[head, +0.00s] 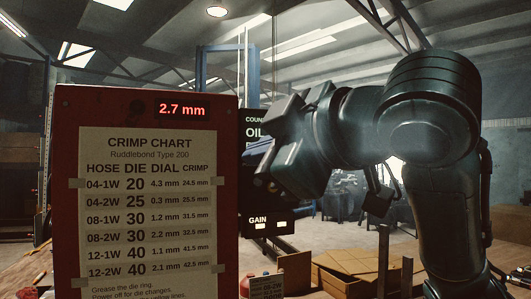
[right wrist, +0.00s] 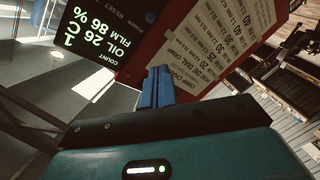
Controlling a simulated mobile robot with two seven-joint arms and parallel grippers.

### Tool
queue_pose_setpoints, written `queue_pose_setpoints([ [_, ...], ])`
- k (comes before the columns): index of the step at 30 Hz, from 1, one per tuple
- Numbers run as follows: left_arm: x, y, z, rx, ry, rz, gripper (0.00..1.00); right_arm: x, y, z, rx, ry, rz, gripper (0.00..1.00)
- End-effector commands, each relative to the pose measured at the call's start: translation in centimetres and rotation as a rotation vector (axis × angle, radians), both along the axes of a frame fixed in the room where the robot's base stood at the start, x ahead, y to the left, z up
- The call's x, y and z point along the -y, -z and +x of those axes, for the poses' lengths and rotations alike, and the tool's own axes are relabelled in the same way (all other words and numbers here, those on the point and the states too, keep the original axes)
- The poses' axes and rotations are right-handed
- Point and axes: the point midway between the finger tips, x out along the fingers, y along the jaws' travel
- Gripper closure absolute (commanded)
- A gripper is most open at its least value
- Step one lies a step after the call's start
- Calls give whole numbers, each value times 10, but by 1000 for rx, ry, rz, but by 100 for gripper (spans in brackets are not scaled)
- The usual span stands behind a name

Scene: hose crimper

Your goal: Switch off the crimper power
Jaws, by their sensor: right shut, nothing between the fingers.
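The crimper is a red cabinet (head: 75,180) with a crimp chart on its front and a lit "2.7 mm" readout (head: 182,110). A black panel (head: 258,128) on its right side bears "COUNT" and "OIL" text. In the right wrist view this panel (right wrist: 92,38) reads "OIL 26 C" and "FILM 86 %", with small "RESET" and "POWER" labels along its edge. The power switch itself cannot be made out. My right gripper (head: 264,168) is in front of the panel, partly covering it. Its blue fingers (right wrist: 158,85) are shut and empty, pointing towards the cabinet. My left gripper is not in view.
Wooden boxes (head: 350,265) and a small labelled box (head: 267,286) stand below right. The cabinet fills the left side of the head view.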

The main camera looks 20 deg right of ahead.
Motion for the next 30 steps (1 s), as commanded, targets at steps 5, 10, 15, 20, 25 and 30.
queue_pose_setpoints([
  [5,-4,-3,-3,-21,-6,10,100,-12,3,38,-8,0,1,100],
  [10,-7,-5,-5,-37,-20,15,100,-23,8,71,-6,1,1,100],
  [15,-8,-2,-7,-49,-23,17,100,-2,23,70,-2,4,0,100],
  [20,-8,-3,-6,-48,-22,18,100,8,29,67,-1,1,1,100],
  [25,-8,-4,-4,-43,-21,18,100,11,31,67,-1,1,1,100],
  [30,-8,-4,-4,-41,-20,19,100,10,31,67,-1,1,1,100],
])
